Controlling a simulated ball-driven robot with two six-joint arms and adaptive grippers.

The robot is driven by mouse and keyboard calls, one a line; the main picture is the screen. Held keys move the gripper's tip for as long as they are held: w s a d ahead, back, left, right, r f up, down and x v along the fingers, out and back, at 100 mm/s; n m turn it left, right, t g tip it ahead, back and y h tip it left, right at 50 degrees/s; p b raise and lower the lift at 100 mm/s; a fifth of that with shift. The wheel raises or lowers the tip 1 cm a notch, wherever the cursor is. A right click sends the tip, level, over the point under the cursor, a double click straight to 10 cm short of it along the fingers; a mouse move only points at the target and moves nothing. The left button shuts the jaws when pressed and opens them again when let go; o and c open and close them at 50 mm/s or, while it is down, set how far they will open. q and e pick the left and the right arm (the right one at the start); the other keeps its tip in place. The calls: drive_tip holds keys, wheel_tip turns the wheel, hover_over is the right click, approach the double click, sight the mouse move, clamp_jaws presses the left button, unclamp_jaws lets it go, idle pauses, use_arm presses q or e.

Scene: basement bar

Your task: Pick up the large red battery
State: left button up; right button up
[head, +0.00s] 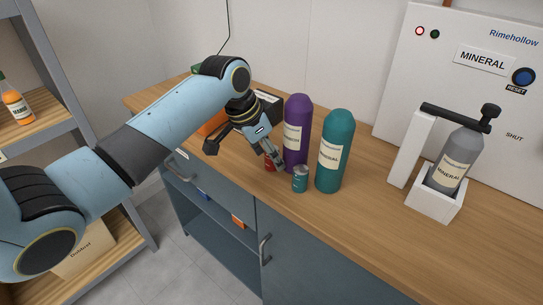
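A small red cylinder (269,165), probably the large red battery, stands on the wooden counter (375,211) in the head view. It is partly hidden by a finger of my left gripper (244,156). That gripper reaches in from the left, with its two fingers spread wide apart. One finger is beside or in front of the red cylinder; I cannot tell if they touch. No object shows between the fingers. My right gripper is not in view.
A small teal can-like cylinder (300,179) stands just right of the red one. Purple (297,118) and teal (335,150) bottles stand close behind and right. A white dispenser holds a grey bottle (455,160). An orange box (213,122) sits behind the gripper. The front right counter is clear.

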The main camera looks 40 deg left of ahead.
use_arm(q)
drive_tip(key=shift+x, duration=0.8)
drive_tip(key=shift+w+r, duration=0.1)
clamp_jaws()
